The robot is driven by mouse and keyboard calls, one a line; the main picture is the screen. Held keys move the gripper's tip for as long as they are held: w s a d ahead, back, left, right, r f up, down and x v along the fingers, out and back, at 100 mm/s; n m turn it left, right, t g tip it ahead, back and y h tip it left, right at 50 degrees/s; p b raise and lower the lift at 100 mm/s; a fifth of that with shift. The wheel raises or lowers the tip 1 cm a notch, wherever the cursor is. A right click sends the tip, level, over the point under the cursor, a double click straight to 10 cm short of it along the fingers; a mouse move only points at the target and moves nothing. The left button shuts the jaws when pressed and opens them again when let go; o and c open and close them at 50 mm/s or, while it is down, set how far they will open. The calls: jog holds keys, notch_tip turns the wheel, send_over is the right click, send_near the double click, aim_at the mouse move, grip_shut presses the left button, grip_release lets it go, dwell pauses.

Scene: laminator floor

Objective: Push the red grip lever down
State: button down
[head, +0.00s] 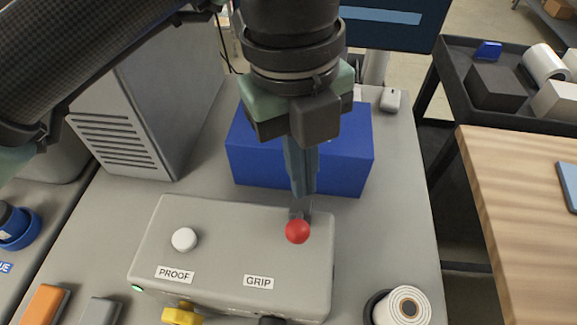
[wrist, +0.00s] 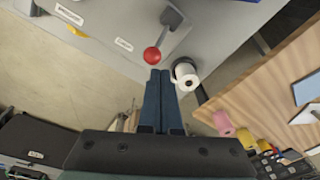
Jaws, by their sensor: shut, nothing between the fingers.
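The grip lever's red ball (head: 297,231) stands out at the right end of a grey control box (head: 215,225), above the GRIP label (head: 258,282). In the wrist view the red ball (wrist: 152,56) shows with its grey shaft running up and right to its mount. My gripper (head: 304,192) points down with its blue-grey fingers shut and empty. The fingertips are just behind the ball in the head view. In the wrist view my gripper (wrist: 160,74) ends just below the ball. I cannot tell whether they touch.
A white knob (head: 184,239) labelled PROOF is at the box's left. A blue block (head: 335,150) stands behind the fingers. A wooden table (head: 525,200) and dark cart (head: 450,65) stand right, beyond a gap.

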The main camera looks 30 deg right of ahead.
aim_at(296, 222)
jog(key=shift+w+a, duration=0.1)
jog(key=shift+a, duration=0.4)
jog(key=shift+f, duration=0.1)
jog(key=shift+s+f+b, duration=0.25)
jog(key=shift+f+b, duration=0.7)
jog(key=shift+f, duration=0.75)
jog(key=shift+s+f+b, duration=0.2)
jog(key=shift+f+b, duration=0.7)
jog(key=shift+f, duration=0.8)
jog(key=shift+w+f, duration=0.1)
